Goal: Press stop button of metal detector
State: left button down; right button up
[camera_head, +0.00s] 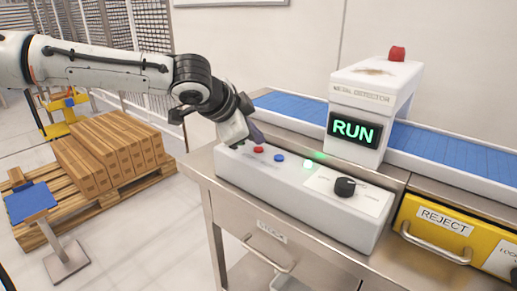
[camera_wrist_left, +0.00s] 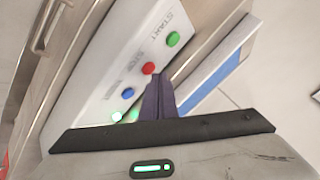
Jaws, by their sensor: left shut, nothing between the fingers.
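The white control box (camera_head: 300,205) stands on the steel table, in front of the metal detector (camera_head: 375,85), whose screen glows green with RUN. The red button (camera_head: 258,149) sits between a blue button (camera_head: 280,158) and the green button, which my gripper mostly hides in the head view. The wrist view shows the red button (camera_wrist_left: 149,68), the blue one (camera_wrist_left: 127,93) and the green one (camera_wrist_left: 173,39) beside the word START. My left gripper (camera_head: 257,133) is shut and empty, its purple fingertips pointing down close to the red button. I cannot tell whether they touch. My right gripper is not in view.
A lit green lamp (camera_head: 308,163) and a black knob (camera_head: 345,187) are farther right on the box. A blue conveyor (camera_head: 440,146) runs behind it. A yellow REJECT bin (camera_head: 430,240) is at right. Cartons (camera_head: 105,150) lie on a pallet at left.

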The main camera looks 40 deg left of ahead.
pick_arm(q)
jog(key=shift+f, duration=0.55)
dwell(0.8)
jog(key=shift+r, duration=0.15)
jog(key=shift+r+p, duration=0.7)
jog(key=shift+p, duration=0.1)
notch_tip(320, 180, up, 5)
jog(key=p, duration=0.5)
dwell(0.6)
